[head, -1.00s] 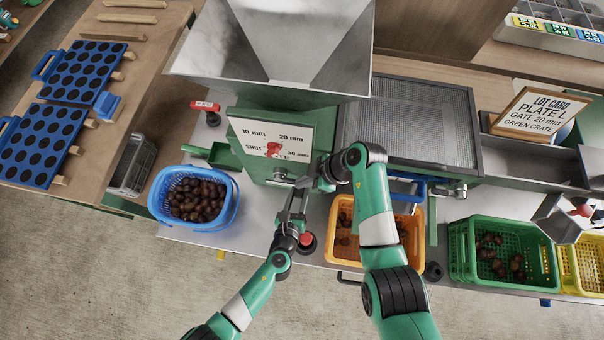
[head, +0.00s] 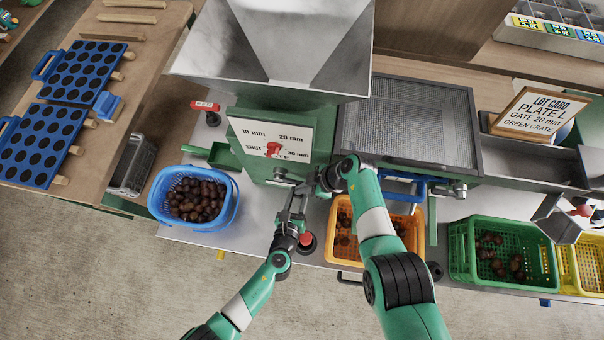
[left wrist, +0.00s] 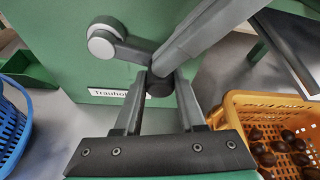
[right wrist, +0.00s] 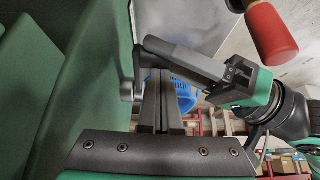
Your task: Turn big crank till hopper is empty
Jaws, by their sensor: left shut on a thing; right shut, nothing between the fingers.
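The big crank has a silver hub (left wrist: 103,42) on the green machine's front and a short dark arm (left wrist: 125,45) down to its black handle (left wrist: 160,86). My left gripper (head: 292,205) is shut on the handle, a finger on each side of it in the left wrist view. My right gripper (head: 320,186) is shut and empty, close beside the handle; its fingers (left wrist: 208,38) cross the left wrist view. Whether they touch the crank I cannot tell. The metal hopper (head: 340,60) stands above; its visible inner walls are bare, and no chestnuts show there.
A blue basket (head: 160,212) of chestnuts stands left, an orange crate (head: 385,262) with some right of the crank. A green crate (head: 520,275) holds several. The gate dial (head: 273,149) and wire screen (head: 410,120) are behind.

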